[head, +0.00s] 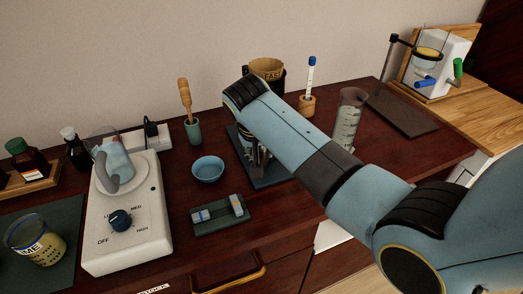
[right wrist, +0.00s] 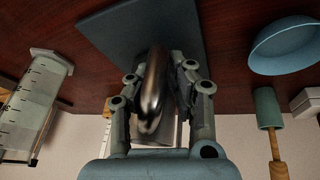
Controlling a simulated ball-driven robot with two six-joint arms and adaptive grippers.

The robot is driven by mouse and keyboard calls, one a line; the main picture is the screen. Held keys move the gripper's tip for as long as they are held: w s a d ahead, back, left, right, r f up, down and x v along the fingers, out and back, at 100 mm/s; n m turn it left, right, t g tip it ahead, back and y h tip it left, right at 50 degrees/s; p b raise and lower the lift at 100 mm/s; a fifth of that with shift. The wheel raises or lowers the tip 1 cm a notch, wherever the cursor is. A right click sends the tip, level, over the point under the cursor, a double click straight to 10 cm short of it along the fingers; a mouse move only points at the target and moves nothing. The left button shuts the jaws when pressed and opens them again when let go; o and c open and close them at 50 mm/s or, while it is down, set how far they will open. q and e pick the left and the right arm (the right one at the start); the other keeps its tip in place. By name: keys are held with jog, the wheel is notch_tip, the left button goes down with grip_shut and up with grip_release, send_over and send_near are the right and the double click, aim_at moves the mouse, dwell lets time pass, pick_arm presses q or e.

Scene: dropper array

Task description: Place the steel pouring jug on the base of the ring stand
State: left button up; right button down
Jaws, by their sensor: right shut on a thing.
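My right gripper (head: 258,165) is low over a dark slate mat (head: 283,170) in the middle of the table, largely hidden by my own arm in the head view. In the right wrist view the gripper (right wrist: 160,95) is shut on a shiny steel piece (right wrist: 153,88), which looks like part of the steel pouring jug. The jug's body is mostly hidden. Whether it touches the mat (right wrist: 190,25) I cannot tell. The ring stand stands at the back right, with a flat dark base (head: 405,112), a thin rod (head: 386,62) and a ring. The base looks bare. My left gripper is out of view.
A graduated cylinder (head: 346,122) stands between my arm and the stand base. A blue bowl (head: 208,169) and a hot plate (head: 130,225) are left.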

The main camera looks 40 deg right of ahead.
jog(key=shift+w+a+r, duration=0.1)
jog(key=shift+a+r, duration=0.05)
jog(key=shift+w, duration=0.2)
jog(key=c, duration=1.6)
grip_release()
jog(key=shift+w+f, duration=0.1)
jog(key=shift+f, duration=0.2)
jog(key=shift+c, duration=0.2)
jog(key=o, duration=0.4)
jog(key=shift+s+r, duration=0.1)
jog(key=shift+s, duration=0.1)
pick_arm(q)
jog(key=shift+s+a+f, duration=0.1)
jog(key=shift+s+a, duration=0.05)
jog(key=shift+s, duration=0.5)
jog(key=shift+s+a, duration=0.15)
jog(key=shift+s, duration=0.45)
pick_arm(e)
jog(key=shift+o, duration=0.2)
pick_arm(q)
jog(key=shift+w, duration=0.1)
pick_arm(e)
jog(key=shift+w, duration=0.1)
jog(key=shift+r, duration=0.2)
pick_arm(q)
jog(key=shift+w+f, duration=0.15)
pick_arm(e)
jog(key=v, duration=1.1)
jog(key=shift+r, duration=0.4)
